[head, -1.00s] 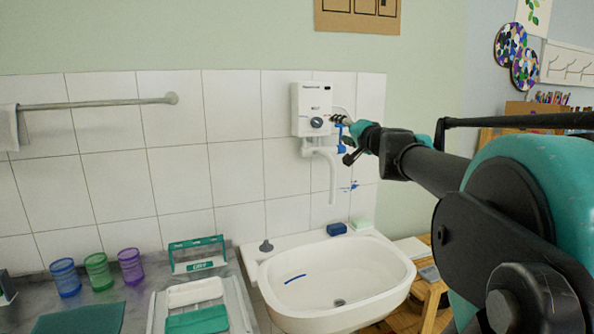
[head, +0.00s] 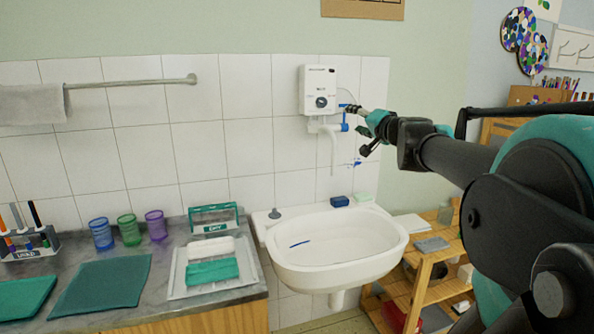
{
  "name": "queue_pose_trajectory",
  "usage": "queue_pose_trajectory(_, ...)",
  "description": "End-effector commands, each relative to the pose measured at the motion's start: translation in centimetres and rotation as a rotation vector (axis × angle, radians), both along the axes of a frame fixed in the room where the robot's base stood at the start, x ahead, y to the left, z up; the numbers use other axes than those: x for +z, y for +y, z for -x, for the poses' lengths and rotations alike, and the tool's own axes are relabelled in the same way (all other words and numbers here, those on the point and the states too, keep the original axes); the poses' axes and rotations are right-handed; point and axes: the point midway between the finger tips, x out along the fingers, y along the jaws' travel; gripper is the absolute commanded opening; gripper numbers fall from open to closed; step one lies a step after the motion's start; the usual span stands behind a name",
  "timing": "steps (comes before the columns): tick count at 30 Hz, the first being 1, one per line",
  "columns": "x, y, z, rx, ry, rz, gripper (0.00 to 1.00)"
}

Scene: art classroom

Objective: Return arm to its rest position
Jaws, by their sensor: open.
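My gripper (head: 352,108) is at the end of my dark and teal arm, which reaches in from the right in the head view. It is small in the picture and its fingers are open. It appears in front of the right side of the white water heater (head: 319,90) on the tiled wall, near the blue tap lever. I cannot tell whether it touches the heater or the tap. The heater's spout (head: 333,150) hangs down over the white sink (head: 335,262).
A blue sponge (head: 340,201) and a pale green soap (head: 362,197) sit on the sink's back rim. A wooden shelf (head: 425,270) stands right of the sink. The grey counter (head: 165,262) at left carries cups, a white tray and teal cloths. A towel rail (head: 130,82) is above.

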Motion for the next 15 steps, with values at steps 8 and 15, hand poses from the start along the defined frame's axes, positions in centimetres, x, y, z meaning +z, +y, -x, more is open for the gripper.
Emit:
queue_pose_trajectory(8, -4.8, 2.4, 1.6, 0.078, 0.056, 0.091, 0.56)
queue_pose_trajectory(15, -11.9, 5.1, 4.4, 0.177, 0.154, 0.221, 0.56)
